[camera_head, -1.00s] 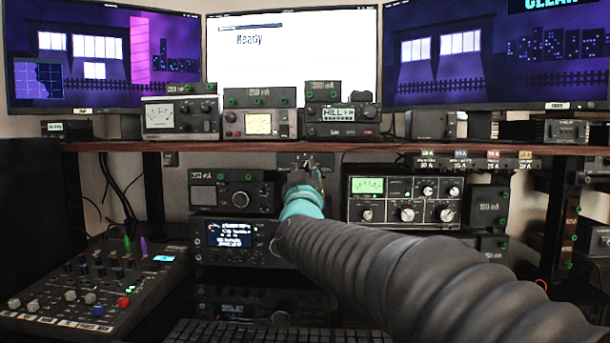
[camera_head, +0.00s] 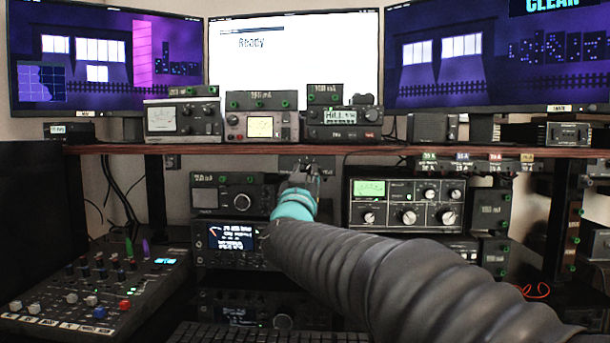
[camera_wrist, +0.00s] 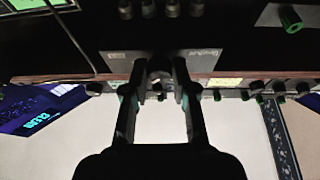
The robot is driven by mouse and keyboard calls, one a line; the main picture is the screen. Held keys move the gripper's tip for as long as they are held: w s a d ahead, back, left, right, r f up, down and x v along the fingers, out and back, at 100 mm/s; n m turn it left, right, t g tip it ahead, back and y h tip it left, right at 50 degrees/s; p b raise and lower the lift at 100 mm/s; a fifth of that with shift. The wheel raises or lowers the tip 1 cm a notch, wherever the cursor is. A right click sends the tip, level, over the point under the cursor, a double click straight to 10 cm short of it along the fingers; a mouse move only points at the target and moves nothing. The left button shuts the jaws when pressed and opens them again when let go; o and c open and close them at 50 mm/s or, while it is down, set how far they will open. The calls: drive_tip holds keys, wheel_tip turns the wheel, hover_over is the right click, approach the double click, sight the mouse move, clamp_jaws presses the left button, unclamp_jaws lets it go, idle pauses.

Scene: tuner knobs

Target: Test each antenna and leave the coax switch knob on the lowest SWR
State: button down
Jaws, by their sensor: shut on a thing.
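The coax switch (camera_head: 288,161) is a small dark box under the middle of the wooden shelf, mostly hidden by my gripper in the head view. In the wrist view its panel (camera_wrist: 205,62) appears upside down, with a dark round knob (camera_wrist: 159,70) at its edge. My gripper (camera_head: 306,168) reaches up to the switch. In the wrist view my gripper (camera_wrist: 160,82) has one finger on each side of the knob and is shut on it. The knob's pointer and the switch labels are too small or dark to read. A tuner with a lit green meter (camera_head: 369,188) stands right of my gripper.
The wooden shelf (camera_head: 240,149) runs just above my gripper and carries several radios and meters. A radio (camera_head: 236,196) sits close on the left. A mixer (camera_head: 100,290) is at lower left. Three monitors stand behind; the middle monitor (camera_head: 300,50) reads "Ready".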

drive_tip(key=c, duration=0.9)
unclamp_jaws()
drive_tip(key=shift+s, duration=0.1)
drive_tip(key=v, duration=1.1)
drive_tip(key=shift+s+a+f, duration=0.1)
drive_tip(key=shift+s+f, duration=0.05)
drive_tip(key=shift+s, duration=0.25)
clamp_jaws()
